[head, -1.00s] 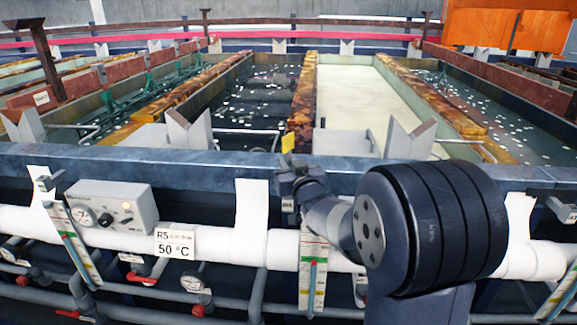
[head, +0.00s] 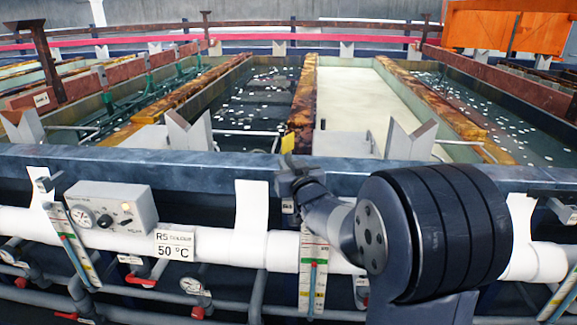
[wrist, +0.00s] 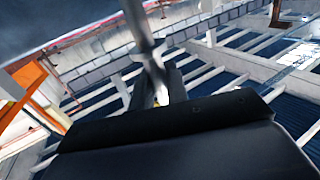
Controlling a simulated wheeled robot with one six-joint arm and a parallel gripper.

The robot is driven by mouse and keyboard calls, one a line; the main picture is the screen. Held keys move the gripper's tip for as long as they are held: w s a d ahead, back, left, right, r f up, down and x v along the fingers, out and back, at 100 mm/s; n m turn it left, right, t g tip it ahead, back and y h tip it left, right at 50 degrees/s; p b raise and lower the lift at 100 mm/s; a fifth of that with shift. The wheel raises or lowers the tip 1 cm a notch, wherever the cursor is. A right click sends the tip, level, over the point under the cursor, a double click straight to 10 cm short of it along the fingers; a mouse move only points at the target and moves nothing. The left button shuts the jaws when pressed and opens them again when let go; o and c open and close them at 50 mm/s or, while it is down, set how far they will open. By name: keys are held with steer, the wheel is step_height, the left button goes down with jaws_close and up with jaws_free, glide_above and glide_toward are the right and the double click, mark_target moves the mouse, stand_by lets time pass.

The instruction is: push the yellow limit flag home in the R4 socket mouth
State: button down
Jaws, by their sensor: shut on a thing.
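The yellow limit flag (head: 287,144) stands upright above my gripper (head: 288,176), in front of the blue-grey tank rim in the head view. My gripper is shut on the flag's lower part. In the wrist view, a grey stem (wrist: 143,35) rises from between the fingers of my gripper (wrist: 160,88), and a trace of yellow shows low between them. A small label (head: 288,205) sits just below my gripper; its text is too small to read. The R4 socket mouth cannot be made out; my gripper and wrist cover that area.
The tank rim (head: 110,165) runs across behind my gripper. A white pipe (head: 215,245) runs in front, with a control box (head: 113,208) and an R5 50 °C sign (head: 174,245) to the left. A gauge strip (head: 313,272) hangs below my wrist.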

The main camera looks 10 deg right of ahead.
steer(key=shift+f+b, duration=2.8)
steer(key=c, duration=1.3)
jaws_free()
steer(key=s+d, duration=0.1)
steer(key=s, duration=0.9)
steer(key=shift+s, duration=0.4)
steer(key=shift+d, duration=0.1)
steer(key=w, duration=0.7)
steer(key=w+a, duration=0.1)
steer(key=w, duration=0.3)
steer(key=shift+a, duration=0.1)
steer(key=shift+r+p, duration=0.35)
steer(key=shift+p, duration=0.1)
steer(key=shift+s+r, duration=0.1)
steer(key=shift+r, duration=0.05)
steer(key=shift+s, duration=0.1)
